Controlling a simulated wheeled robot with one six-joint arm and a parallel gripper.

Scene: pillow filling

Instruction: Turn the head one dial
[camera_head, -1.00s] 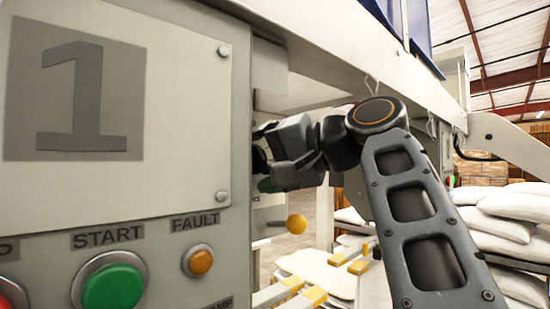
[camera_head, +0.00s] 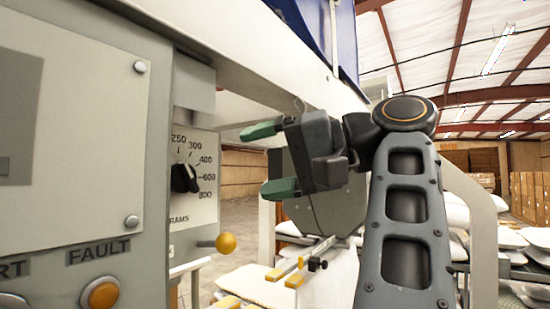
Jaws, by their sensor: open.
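The dial (camera_head: 184,178) is a black knob on a pale plate (camera_head: 205,205) with numbers around it, several of them readable from 250 to 800, and the letters "RAMS" below. The plate faces me beyond the edge of the grey control panel, and its left part is hidden by that panel. My gripper (camera_head: 264,160) is to the right of the dial in the picture, with its two green-tipped fingers spread apart and pointing left. Nothing is between the fingers, and they appear apart from the dial.
The grey control panel (camera_head: 75,215) fills the left, with an orange FAULT button (camera_head: 102,294). A yellow ball knob (camera_head: 226,243) sticks out below the dial plate. A pale beam (camera_head: 250,75) runs overhead. White sacks (camera_head: 510,236) are stacked at right.

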